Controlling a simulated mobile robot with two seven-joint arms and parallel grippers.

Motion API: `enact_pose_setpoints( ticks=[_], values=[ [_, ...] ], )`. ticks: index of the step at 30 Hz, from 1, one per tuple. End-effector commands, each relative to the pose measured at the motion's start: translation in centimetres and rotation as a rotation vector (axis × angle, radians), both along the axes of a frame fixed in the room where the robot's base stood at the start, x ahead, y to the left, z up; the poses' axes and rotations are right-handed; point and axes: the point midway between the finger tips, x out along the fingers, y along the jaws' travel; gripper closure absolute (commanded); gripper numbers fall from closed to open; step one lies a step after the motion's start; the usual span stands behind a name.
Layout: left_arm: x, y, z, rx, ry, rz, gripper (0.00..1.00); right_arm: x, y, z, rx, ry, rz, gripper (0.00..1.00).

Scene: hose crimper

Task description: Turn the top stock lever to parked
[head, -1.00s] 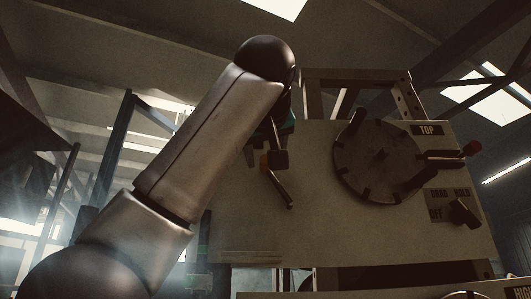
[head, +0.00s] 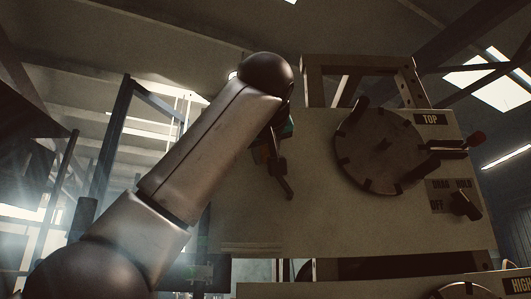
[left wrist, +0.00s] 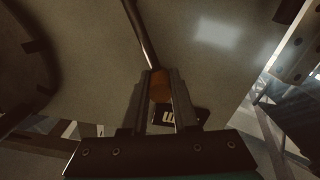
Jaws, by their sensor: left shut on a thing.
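A slim dark lever (head: 288,188) is on the left part of the beige panel (head: 330,225), left of the round disc. My left gripper (head: 276,163) is at the lever's upper end, partly hidden by my own arm. In the left wrist view, the two fingers of my left gripper (left wrist: 160,88) are shut on the lever's orange knob (left wrist: 160,90), and its rod (left wrist: 140,35) runs up and slightly left from them. A small marked label (left wrist: 168,117) shows behind the fingers, partly covered. My right gripper is not in view.
A small knob (head: 465,205) sits at the DRAG, HOLD and OFF marks. A metal frame (head: 362,66) stands behind.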

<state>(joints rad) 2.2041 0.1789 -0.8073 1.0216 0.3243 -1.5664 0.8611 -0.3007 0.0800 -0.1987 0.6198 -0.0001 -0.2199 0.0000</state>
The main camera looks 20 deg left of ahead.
Motion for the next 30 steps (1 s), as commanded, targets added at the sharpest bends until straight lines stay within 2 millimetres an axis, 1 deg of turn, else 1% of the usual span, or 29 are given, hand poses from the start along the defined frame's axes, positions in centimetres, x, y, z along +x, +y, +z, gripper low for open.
enact_pose_setpoints(
  ticks=[1,5,30],
  values=[
    [-0.02,-0.01,0.02,0.0,0.0,0.0,0.86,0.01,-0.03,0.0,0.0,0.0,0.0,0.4],
    [-0.03,-0.02,0.03,0.0,-0.001,0.0,1.0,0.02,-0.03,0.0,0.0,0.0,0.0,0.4],
    [-0.06,-0.02,0.08,0.001,-0.002,0.0,1.0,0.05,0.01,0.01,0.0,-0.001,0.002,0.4]
  ],
)
